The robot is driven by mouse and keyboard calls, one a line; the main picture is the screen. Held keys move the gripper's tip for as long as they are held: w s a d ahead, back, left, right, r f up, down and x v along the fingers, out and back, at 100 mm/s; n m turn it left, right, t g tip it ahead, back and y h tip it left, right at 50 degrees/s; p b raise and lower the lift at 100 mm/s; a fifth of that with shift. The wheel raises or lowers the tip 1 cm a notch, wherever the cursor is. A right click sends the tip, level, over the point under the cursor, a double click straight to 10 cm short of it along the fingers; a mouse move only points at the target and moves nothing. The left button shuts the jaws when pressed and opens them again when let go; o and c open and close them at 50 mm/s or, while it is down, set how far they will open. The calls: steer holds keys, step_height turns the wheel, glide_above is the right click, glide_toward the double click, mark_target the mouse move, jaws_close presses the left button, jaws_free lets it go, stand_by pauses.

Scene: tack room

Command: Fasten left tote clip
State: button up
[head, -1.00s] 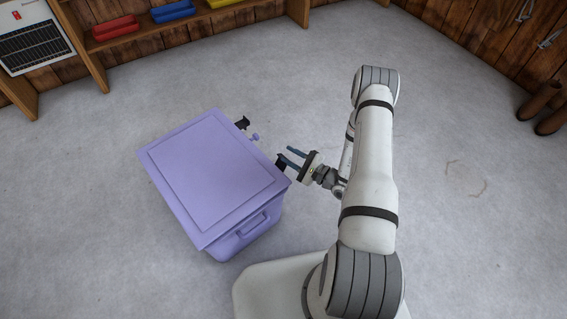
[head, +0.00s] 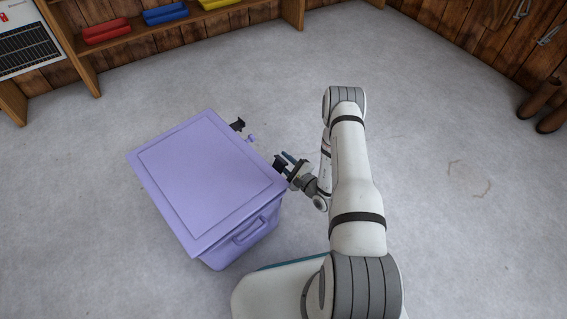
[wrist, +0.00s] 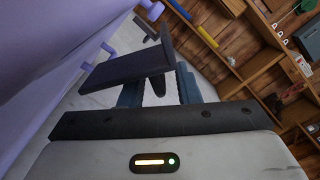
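The closed lilac tote (head: 205,180) stands on the floor, and its wall fills the left of the wrist view (wrist: 50,50). Two black clips are on its right-hand side. The nearer clip (head: 279,163) sticks out from the tote wall; in the wrist view it is a dark angled plate (wrist: 125,68) just ahead of my fingers. The farther clip (head: 238,125) also sticks out. My gripper (head: 291,159) is open, its two blue fingers apart beside the nearer clip. The clip partly hides the fingertips in the wrist view, so I cannot tell whether they touch.
A small lilac knob (head: 251,138) projects between the clips. A wooden shelf (head: 215,22) with red, blue and yellow trays runs along the back wall. Brown boots (head: 545,105) stand at the right. The grey floor around the tote is clear.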

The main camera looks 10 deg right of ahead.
steer(key=shift+w, duration=0.1)
jaws_close()
stand_by(0.6)
